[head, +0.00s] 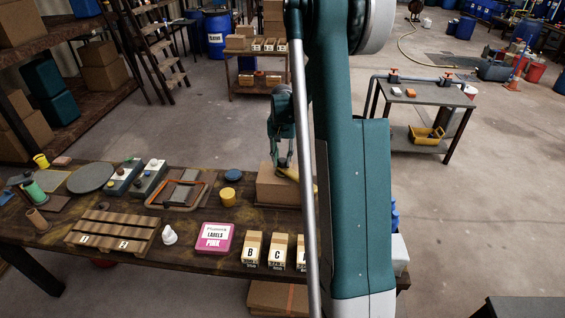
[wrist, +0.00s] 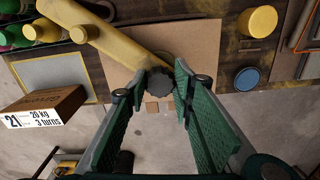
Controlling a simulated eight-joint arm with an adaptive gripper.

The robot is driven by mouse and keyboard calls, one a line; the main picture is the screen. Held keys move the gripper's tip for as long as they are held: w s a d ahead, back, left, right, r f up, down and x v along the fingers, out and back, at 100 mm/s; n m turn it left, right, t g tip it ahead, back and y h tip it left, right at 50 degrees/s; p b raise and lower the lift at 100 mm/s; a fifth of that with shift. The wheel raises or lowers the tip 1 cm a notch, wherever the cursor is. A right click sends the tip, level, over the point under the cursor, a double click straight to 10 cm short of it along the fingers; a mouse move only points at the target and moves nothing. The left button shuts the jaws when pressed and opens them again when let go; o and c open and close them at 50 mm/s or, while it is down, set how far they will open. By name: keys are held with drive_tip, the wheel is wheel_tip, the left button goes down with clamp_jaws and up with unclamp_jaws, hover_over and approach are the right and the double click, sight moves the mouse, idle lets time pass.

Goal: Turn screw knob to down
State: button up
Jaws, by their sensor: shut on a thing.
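A dark, lobed screw knob (wrist: 161,80) sits at the near end of a yellow bar (wrist: 100,35) in the wrist view. The bar runs away to the upper left. My gripper (wrist: 162,82) is shut on the knob, with one green finger on each side of it. In the head view my gripper (head: 283,163) points down over a cardboard box (head: 276,191), and part of the yellow bar shows beside it. My arm hides much of the bar there.
The dark workbench (head: 140,238) holds a yellow tub (head: 228,197), a pink label box (head: 214,238) and several lettered boxes (head: 252,248). In the wrist view a labelled carton (wrist: 45,105) lies at the left and a blue lid (wrist: 247,79) at the right.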

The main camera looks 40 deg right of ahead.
sight(282, 160)
drive_tip(key=shift+w+m+b, duration=0.1)
drive_tip(key=shift+m+b, duration=0.35)
drive_tip(key=shift+m, duration=1.15)
drive_tip(key=o, duration=0.9)
drive_tip(key=shift+r, duration=0.1)
wheel_tip(282, 160, up, 12)
drive_tip(key=shift+a, duration=0.15)
